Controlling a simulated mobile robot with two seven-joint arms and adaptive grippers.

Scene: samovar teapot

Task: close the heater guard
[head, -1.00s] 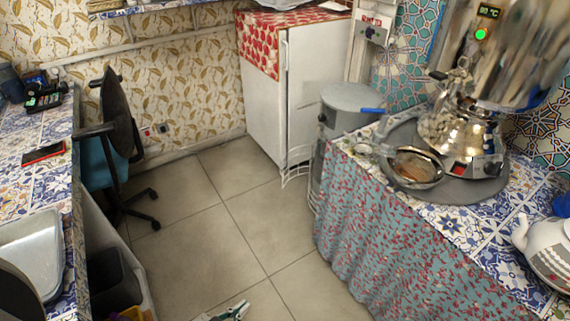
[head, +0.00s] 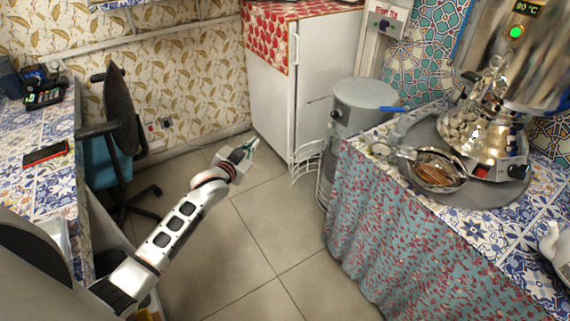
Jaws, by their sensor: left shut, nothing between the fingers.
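The heater guard (head: 304,165) is a low white wire frame near the floor. It sticks out to the left, between the white fridge and the grey cylindrical heater (head: 342,125). Part of the wire runs down the heater's side, and the counter curtain hides the rest. My left gripper (head: 252,146) is shut and empty, held above the floor to the left of the guard. A visible gap separates them in the picture. My right gripper is not in view.
The white fridge (head: 310,90) stands behind the guard. The counter's curtain (head: 410,235) borders the right side. An office chair (head: 122,130) and a tiled desk (head: 55,185) are on the left. The tiled floor (head: 265,225) between is clear.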

